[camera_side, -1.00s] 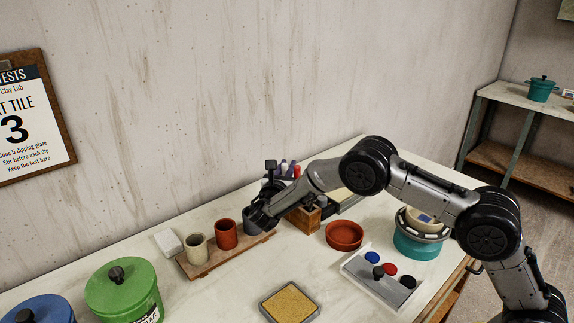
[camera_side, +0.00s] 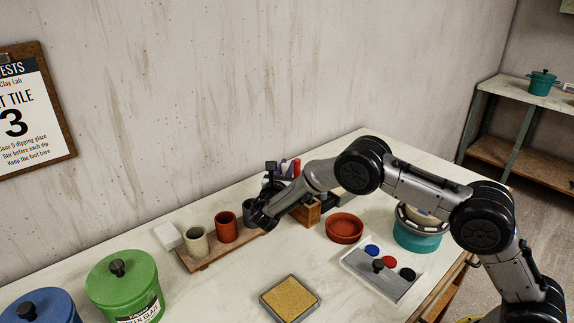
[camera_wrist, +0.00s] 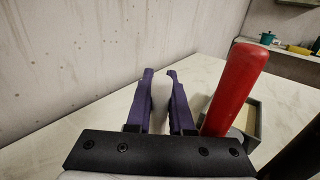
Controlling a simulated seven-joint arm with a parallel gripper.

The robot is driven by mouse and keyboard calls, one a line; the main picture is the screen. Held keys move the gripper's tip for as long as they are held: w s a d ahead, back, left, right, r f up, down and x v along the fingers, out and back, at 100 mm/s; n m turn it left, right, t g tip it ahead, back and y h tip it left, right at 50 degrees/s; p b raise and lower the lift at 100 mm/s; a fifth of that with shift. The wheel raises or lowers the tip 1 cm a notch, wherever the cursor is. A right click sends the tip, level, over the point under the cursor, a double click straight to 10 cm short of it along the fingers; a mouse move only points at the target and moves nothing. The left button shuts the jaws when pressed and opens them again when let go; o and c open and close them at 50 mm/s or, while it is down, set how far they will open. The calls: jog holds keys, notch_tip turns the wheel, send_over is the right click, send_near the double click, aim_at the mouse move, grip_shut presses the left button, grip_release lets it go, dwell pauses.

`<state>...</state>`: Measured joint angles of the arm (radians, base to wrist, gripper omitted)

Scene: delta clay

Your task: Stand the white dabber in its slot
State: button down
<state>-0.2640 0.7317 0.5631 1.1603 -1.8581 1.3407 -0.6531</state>
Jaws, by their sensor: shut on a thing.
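My gripper (camera_wrist: 160,100) has two purple fingers shut on the white dabber (camera_wrist: 160,92), whose pale handle shows between them in the wrist view. In the side view my gripper (camera_side: 286,168) is at the back of the table, beside the wooden holder block (camera_side: 308,216). The white dabber's lower end is hidden behind my gripper and arm. A red dabber (camera_wrist: 237,85) stands close to the right of my fingers in the wrist view, and its red handle (camera_side: 297,168) shows in the side view. The slot itself is hidden.
A board (camera_side: 200,263) with a cream cup (camera_side: 195,242), a red cup (camera_side: 226,227) and a dark cup (camera_side: 248,212) lies left of my gripper. A red dish (camera_side: 345,228), a tray with coloured knobs (camera_side: 380,282) and a tan pad (camera_side: 289,299) stand nearer.

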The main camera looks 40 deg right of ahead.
jog(key=shift+f, duration=0.2)
dwell(0.6)
jog(key=c, duration=0.7)
grip_release()
jog(key=shift+r, duration=0.1)
jog(key=shift+r, duration=3.4)
